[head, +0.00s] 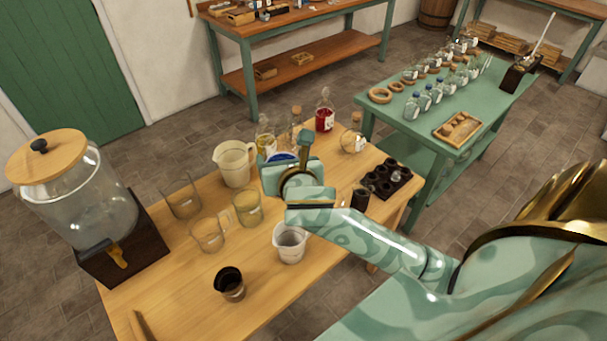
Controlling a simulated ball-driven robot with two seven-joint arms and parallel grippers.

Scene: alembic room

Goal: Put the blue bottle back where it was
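My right arm reaches in from the right, and its gripper (304,143) is over the far part of the wooden table, pointing away. A patch of blue (281,157), apparently the blue bottle, shows just behind the gripper's teal body. Most of it is hidden. A clear corked neck (296,116) rises behind the gripper; I cannot tell whether it belongs to the blue bottle. I cannot tell whether the fingers are around the bottle or only in front of it. My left gripper is not in view.
The wooden table (190,268) holds a yellow bottle (265,141), red bottle (325,116), round corked flask (353,139), pitcher (234,163), beakers, white cup (290,243), dark cup (229,284), dark holed rack (385,180) and dispenser (90,205). A green table (465,115) stands right.

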